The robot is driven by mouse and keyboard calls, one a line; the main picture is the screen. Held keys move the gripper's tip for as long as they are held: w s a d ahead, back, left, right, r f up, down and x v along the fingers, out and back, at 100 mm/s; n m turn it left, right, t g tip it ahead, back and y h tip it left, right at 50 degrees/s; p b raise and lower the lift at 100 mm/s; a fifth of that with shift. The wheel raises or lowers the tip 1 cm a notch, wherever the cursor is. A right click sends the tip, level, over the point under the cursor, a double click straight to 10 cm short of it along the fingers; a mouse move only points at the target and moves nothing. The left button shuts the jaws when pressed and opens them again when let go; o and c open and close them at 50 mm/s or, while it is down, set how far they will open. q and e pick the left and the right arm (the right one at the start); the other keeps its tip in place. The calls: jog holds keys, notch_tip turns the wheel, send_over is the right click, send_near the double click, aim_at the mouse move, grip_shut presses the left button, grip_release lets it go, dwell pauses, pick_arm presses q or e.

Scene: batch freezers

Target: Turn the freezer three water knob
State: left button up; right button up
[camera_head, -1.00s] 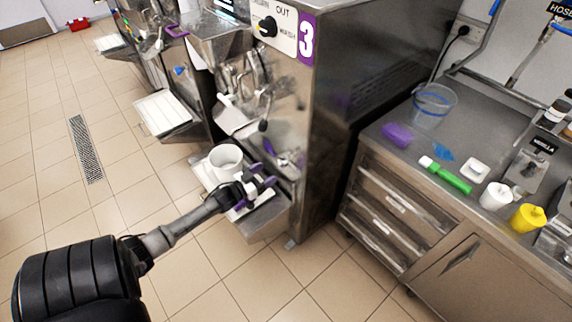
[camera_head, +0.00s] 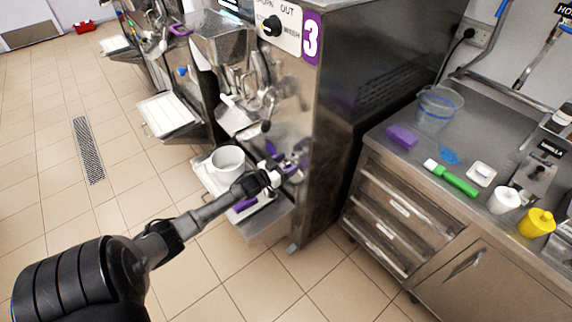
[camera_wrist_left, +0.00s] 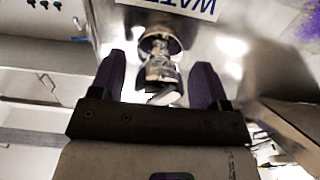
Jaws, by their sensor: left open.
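Freezer three (camera_head: 345,110) is the steel machine with the purple "3" label. My left gripper (camera_head: 289,163) is at its lower front, above the drip shelf. In the left wrist view a shiny metal water knob (camera_wrist_left: 161,48) sits on the steel panel beside an upside-down label (camera_wrist_left: 178,5) that appears to read "WATER". The left gripper (camera_wrist_left: 158,65) is open, with its two dark purple fingers on either side of the knob. I cannot tell whether they touch it. The knob is not clear in the head view. My right gripper is not in view.
A white tub (camera_head: 227,160) stands on the freezer's front shelf, left of my gripper. A black selector knob (camera_head: 271,26) is higher on the panel. Floor in front is clear.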

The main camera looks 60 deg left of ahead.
pick_arm(q)
jog(key=shift+c, duration=0.4)
jog(key=c, duration=0.8)
jog(key=shift+c, duration=0.2)
jog(key=shift+m+p, duration=0.3)
jog(key=shift+m, duration=0.9)
jog(key=m, duration=0.3)
jog(key=shift+m, duration=0.3)
jog(key=m, duration=0.4)
jog(key=shift+m, duration=1.2)
